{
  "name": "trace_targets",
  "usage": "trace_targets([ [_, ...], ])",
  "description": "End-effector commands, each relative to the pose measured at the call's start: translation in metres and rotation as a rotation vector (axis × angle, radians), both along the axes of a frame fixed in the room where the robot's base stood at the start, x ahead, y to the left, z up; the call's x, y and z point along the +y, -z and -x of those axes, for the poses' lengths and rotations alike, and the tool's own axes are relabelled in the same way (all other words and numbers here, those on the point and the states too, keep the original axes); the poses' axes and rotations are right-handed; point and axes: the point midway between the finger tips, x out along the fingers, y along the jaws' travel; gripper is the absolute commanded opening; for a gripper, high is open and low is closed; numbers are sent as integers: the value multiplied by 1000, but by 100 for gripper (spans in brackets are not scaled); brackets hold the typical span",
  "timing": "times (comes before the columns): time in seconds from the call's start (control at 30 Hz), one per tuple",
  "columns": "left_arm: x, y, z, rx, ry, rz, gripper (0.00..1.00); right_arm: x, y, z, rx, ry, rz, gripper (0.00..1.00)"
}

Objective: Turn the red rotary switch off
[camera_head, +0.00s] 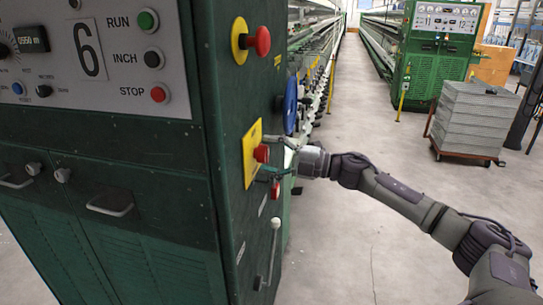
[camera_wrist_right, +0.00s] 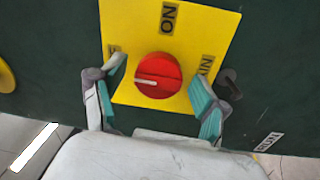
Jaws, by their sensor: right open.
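The red rotary switch (camera_wrist_right: 158,75) sits on a yellow plate (camera_wrist_right: 140,25) on the dark green machine side. Its white mark points left in the right wrist view. The plate has an ON label at the top; two side labels are partly hidden by the fingers. My right gripper (camera_wrist_right: 160,84) is open, with one teal-padded finger on each side of the knob; I cannot tell whether they touch it. In the head view, the switch (camera_head: 262,153) stands out from the cabinet's right face, with my right gripper (camera_head: 281,157) at it. My left gripper is not in view.
A red mushroom button (camera_head: 262,41) is above the switch, a blue disc (camera_head: 290,105) beside it, and a lever handle (camera_head: 272,250) below. A control panel (camera_head: 100,60) is on the cabinet front. A cart of grey crates (camera_head: 475,115) stands in the aisle. The floor (camera_head: 340,230) is clear.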

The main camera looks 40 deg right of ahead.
Motion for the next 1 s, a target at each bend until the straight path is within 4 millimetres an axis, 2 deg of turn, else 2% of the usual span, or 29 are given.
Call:
trace_targets([
  [0.17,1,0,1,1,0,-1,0,-6,2,6,2,2,-1,74],
  [0.5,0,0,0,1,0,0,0,-33,6,39,7,0,2,74],
  [1.0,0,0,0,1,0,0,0,-67,9,79,4,1,-1,74],
])
